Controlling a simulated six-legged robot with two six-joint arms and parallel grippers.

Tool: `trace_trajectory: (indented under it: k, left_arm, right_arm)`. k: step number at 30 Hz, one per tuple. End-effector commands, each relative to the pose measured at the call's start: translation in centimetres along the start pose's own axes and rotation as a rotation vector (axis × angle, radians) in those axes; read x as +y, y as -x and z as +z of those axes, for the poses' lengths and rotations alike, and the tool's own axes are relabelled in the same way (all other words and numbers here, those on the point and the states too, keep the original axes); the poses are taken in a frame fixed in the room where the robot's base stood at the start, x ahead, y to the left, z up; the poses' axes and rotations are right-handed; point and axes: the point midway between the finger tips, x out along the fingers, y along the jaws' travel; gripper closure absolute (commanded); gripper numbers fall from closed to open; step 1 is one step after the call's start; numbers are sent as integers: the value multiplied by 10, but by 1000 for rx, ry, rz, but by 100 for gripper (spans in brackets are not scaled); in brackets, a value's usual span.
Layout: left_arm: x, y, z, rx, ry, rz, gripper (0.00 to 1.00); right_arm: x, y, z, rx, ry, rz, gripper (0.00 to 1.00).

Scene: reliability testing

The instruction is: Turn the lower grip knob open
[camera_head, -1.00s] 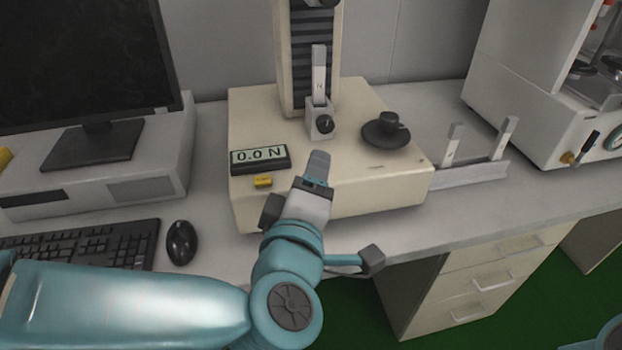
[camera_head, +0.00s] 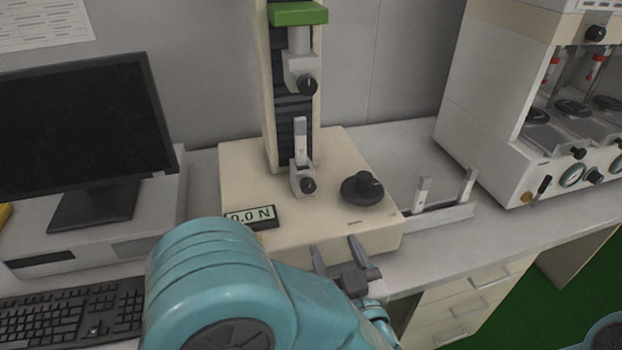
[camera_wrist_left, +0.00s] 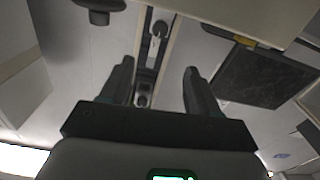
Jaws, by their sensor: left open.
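The lower grip (camera_head: 302,172) stands upright on the cream tester base, with its dark round knob (camera_head: 308,185) facing front. The upper grip with its own knob (camera_head: 308,85) hangs above it on the column. My left gripper (camera_head: 338,252) is open and empty at the base's front edge, below and right of the lower knob and apart from it. In the left wrist view its two fingers (camera_wrist_left: 158,80) are spread. The lower knob (camera_wrist_left: 160,28) shows beyond them there, in an upside-down picture. My right gripper is out of view.
A large black dial (camera_head: 363,187) stands on the base right of the lower grip. The force display (camera_head: 250,216) is partly behind my left arm. A fixture with two upright strips (camera_head: 440,212) lies right of the base. A monitor (camera_head: 85,130) and keyboard (camera_head: 70,312) are left.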

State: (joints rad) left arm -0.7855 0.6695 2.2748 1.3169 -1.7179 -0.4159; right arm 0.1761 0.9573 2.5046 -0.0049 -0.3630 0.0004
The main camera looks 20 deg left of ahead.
Motion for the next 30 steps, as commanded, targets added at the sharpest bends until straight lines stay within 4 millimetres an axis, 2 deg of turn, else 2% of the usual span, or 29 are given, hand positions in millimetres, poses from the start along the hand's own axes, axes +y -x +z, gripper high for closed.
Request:
trace_trajectory:
  k: [5,15,19,24,30]
  left_arm:
    - [-2,-27,0,-1,5,-8,39]
    - [-2,-108,0,-1,6,-7,39]
    - [-2,-134,0,-1,6,-5,39]
    - [-1,-154,0,-1,6,-3,39]
    - [-1,-162,0,-1,5,0,39]
  right_arm:
    - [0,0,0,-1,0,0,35]
    - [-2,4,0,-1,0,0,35]
    - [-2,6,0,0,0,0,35]
    - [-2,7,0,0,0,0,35]
    - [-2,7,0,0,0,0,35]
